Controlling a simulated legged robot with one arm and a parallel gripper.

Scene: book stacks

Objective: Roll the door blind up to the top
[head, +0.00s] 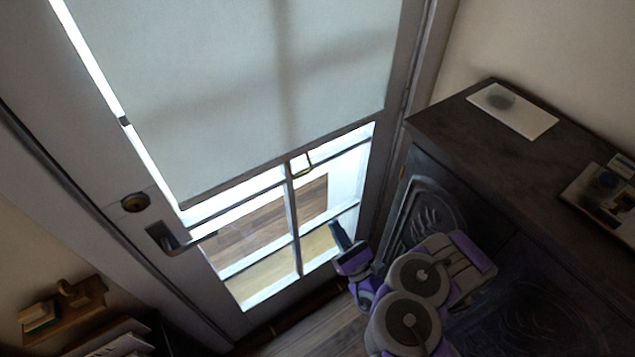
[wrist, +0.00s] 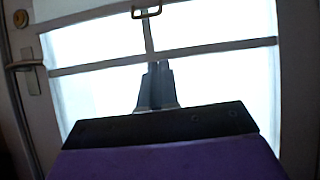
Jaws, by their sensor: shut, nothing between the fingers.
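The door blind (head: 240,90) is a pale grey sheet over the upper part of the glazed door. Its lower edge slants across the panes, and the glass below it is bare. A small ring pull (head: 301,163) hangs at that lower edge; it also shows at the top of the wrist view (wrist: 146,12). My gripper (head: 338,232) is in front of the lower right panes, below and to the right of the ring pull and apart from it. In the wrist view its fingers (wrist: 157,82) are together, pointing up toward the ring, with nothing between them.
A dark carved cabinet (head: 440,125) stands close on the right, with a white card (head: 512,110) on top. The door handle (head: 168,239) and round lock (head: 134,202) are on the door's left side. A small shelf with objects (head: 65,310) is at the lower left.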

